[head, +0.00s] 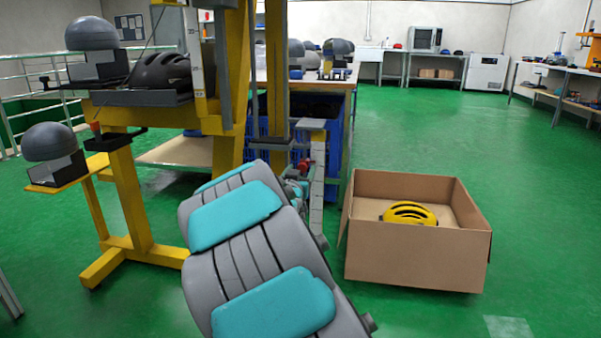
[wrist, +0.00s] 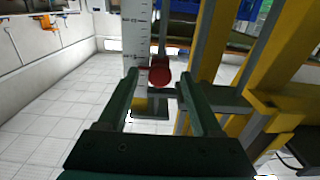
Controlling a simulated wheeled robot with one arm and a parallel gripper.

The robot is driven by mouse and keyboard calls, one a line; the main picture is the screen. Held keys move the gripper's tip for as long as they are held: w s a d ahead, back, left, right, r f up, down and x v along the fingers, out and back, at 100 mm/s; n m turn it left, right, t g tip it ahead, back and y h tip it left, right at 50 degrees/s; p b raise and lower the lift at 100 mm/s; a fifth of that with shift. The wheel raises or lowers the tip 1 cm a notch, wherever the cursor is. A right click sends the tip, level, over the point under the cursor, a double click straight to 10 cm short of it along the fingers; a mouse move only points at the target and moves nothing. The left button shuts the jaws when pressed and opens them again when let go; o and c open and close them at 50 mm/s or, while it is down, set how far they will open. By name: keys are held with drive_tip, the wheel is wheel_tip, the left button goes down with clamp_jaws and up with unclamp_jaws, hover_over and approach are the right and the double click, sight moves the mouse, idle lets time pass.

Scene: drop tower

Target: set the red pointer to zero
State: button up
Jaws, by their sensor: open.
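I cannot tell how deep the pointer sits between the fingertips. In the head view, the red pointer (head: 305,167) shows small beside the upright scale (head: 318,185), just beyond the end of my arm. The scale's numbers are too small to read surely.
The yellow tower frame (head: 232,95) stands to the left, with a grey headform and dark helmet (head: 160,72). A cardboard box (head: 415,255) with a yellow helmet (head: 410,213) lies on the floor at right. A workbench (head: 348,85) stands behind.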

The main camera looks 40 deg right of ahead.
drive_tip(key=shift+w+d, duration=0.25)
drive_tip(key=shift+d, duration=0.05)
drive_tip(key=shift+c, duration=0.2)
clamp_jaws()
idle(1.1)
